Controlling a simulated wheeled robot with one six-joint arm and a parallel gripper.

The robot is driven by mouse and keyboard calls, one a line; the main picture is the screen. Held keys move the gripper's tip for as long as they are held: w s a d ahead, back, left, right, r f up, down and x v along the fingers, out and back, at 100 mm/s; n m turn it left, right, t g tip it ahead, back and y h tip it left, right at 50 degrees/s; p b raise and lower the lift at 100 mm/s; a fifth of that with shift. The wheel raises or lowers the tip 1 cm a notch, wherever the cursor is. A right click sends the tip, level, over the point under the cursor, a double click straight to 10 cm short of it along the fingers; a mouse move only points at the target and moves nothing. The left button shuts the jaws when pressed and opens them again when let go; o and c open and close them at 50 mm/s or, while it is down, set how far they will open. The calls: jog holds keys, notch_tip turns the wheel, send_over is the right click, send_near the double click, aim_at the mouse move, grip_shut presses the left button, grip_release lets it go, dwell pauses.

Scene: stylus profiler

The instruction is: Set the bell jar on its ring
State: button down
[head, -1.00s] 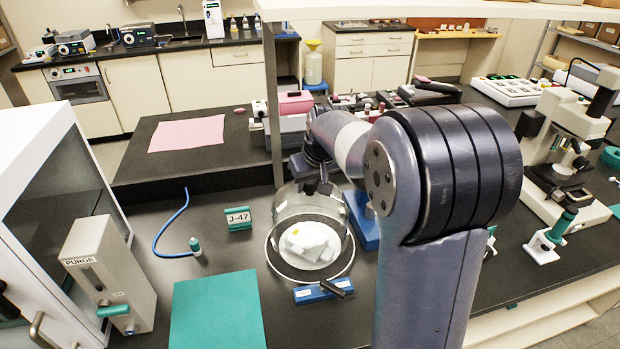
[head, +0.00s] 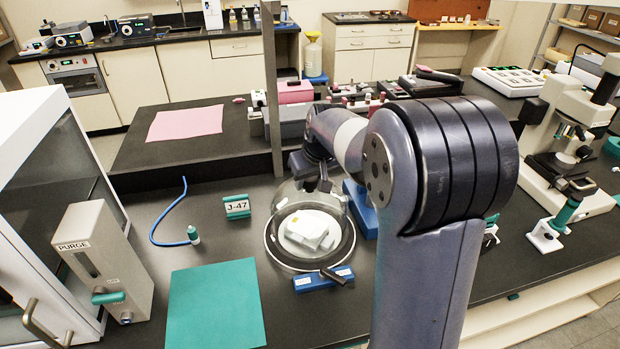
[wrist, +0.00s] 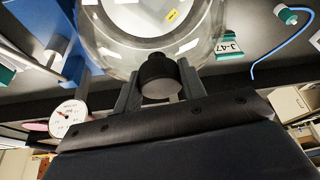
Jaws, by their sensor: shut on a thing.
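The clear glass bell jar (head: 284,203) is over its round ring (head: 284,264) on the dark bench in the head view. A white block-like piece (head: 308,230) shows inside the ring's area, seen through or below the glass. My gripper (head: 322,186) is at the top of the jar. In the wrist view the jar (wrist: 112,52) fills the top middle, and my gripper (wrist: 160,88) is shut on its dark knob (wrist: 157,70). The jar looks roughly centred over the ring. I cannot tell whether its rim touches the ring.
A blue block with a dark handle (head: 322,279) lies right in front of the ring. The J-47 sign (head: 237,207) and a blue hose (head: 153,228) are to the left. A teal mat (head: 216,308) and the PURGE box (head: 104,262) stand front left.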

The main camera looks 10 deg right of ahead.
jog(key=shift+f+b, duration=0.35)
jog(key=shift+f, duration=0.1)
jog(key=c, duration=0.8)
grip_release()
jog(key=b+v, duration=0.1)
jog(key=v, duration=1)
